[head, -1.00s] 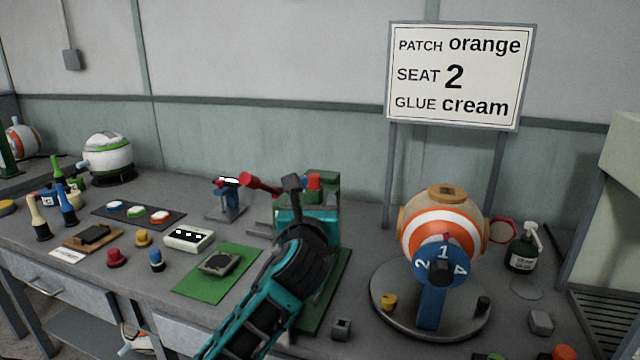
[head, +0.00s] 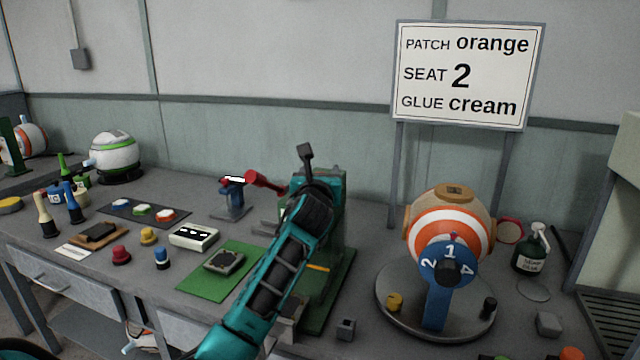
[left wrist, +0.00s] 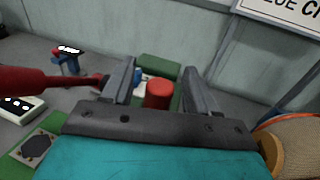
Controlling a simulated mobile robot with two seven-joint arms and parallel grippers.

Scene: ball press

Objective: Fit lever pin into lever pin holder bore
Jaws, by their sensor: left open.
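My left gripper (head: 306,165) is open above the green press (head: 331,215); its two fingers also show in the left wrist view (left wrist: 160,85). In that view a red cylinder (left wrist: 158,94) stands upright beyond and between the fingers, with nothing gripped. I cannot tell whether it is the lever pin. A red lever (left wrist: 45,83) reaches in from the left and ends near the left finger; in the head view it shows left of the press (head: 266,182). The holder bore cannot be made out; my gripper and forearm cover part of the press. My right gripper is out of view.
A blue stand (head: 232,195) is left of the press. A green mat (head: 205,284) bears a grey part (head: 224,261). A striped globe (head: 450,222) stands on a round base (head: 388,309) at the right. A small grey block (head: 346,328) sits in front.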

